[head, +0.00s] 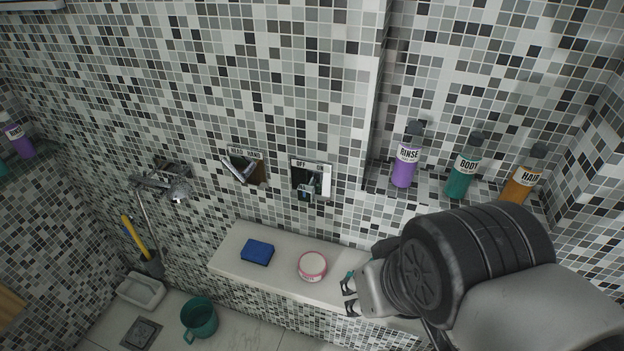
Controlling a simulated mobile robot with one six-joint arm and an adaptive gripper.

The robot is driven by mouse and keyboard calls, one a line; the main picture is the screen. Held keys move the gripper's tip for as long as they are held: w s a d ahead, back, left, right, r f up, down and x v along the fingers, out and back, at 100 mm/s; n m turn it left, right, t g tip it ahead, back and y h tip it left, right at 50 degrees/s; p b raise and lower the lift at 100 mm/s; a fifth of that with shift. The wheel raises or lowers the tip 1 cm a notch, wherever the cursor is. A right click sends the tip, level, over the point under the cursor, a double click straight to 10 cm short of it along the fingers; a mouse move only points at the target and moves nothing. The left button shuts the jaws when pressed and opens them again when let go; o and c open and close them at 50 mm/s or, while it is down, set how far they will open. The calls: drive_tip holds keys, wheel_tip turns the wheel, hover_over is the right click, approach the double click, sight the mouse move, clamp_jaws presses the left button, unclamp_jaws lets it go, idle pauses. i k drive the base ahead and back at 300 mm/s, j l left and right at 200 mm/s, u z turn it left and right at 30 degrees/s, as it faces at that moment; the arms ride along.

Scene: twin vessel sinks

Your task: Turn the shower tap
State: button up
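Two chrome controls sit on the mosaic wall. One is a lever (242,168) under a label that seems to read "HEAD HAND". The other is a square plate (325,181) labelled "OFF", with a small handle low on it. A chrome fitting (165,181) with a hose hangs further left. Which one the task calls the shower tap is not marked. My gripper (348,296) is at the lower right, over the right part of the ledge, below and right of the "OFF" plate and apart from it. Its fingers are spread, with nothing visible between them.
The white ledge (232,249) below the controls holds a blue sponge (257,252) and a pink-rimmed round tub (312,266). Purple (404,165), green (462,170) and orange (524,185) bottles stand in the right niche. A teal mug (199,318) is on the floor.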

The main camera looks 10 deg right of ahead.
sight(306, 192)
drive_tip(key=k+u, duration=0.15)
drive_tip(key=u, duration=0.25)
drive_tip(key=k+l+u, duration=0.1)
drive_tip(key=u, duration=0.35)
drive_tip(key=k+u, duration=0.15)
drive_tip(key=u, duration=0.25)
